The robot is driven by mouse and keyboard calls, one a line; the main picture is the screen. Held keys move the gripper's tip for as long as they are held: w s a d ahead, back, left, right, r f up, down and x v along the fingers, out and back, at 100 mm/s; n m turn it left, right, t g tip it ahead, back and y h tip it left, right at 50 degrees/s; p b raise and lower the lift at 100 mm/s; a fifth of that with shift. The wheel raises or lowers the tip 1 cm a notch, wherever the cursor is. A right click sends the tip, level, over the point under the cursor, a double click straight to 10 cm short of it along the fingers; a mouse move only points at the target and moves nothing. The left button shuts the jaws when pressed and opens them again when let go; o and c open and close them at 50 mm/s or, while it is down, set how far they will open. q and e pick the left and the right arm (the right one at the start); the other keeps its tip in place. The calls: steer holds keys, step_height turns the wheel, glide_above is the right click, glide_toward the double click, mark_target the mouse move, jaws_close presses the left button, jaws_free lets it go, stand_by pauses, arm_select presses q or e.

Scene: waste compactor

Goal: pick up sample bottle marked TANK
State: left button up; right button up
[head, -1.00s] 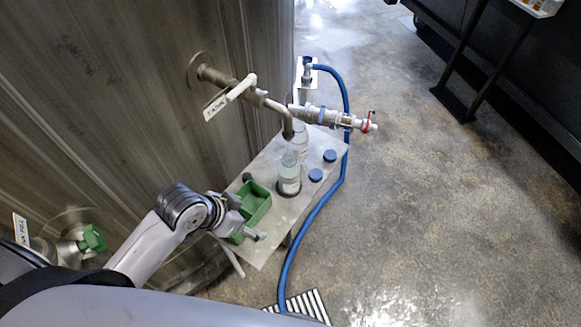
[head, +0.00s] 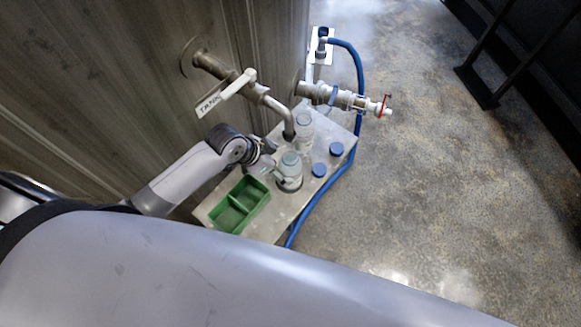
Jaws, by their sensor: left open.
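Two clear sample bottles stand upright on a small metal shelf (head: 325,142). The front bottle (head: 290,172) is nearer me; the rear bottle (head: 304,131) stands under the spout of the tap. I cannot read a label on either, so I cannot tell which is marked TANK. My left gripper (head: 270,164) is open, just left of the front bottle and close to it. I cannot tell whether its fingers touch the bottle or lie around it. My right gripper is not in view.
A tap with a white TANK tag (head: 208,104) sticks out from the tank wall. A valve (head: 345,100) stands out beyond it. A green divided tray (head: 238,205) and two blue caps (head: 336,149) are on the shelf. A blue hose (head: 359,75) runs along its right side.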

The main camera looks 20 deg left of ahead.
arm_select(q)
steer(key=shift+x, duration=1.05)
steer(key=shift+w+d+f, duration=0.1)
steer(key=shift+w+f, duration=0.1)
steer(key=x, duration=0.1)
steer(key=p+x, duration=0.1)
steer(key=x, duration=0.1)
steer(key=shift+w, duration=0.35)
steer(key=shift+w+d+f, duration=0.2)
steer(key=shift+f, duration=0.35)
steer(key=shift+c, duration=1.5)
steer(key=c, duration=1.3)
steer(key=shift+c, duration=0.6)
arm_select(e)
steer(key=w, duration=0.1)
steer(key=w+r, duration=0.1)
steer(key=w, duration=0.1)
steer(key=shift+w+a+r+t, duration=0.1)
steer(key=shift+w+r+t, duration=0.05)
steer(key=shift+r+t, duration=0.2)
arm_select(q)
steer(key=shift+r, duration=0.1)
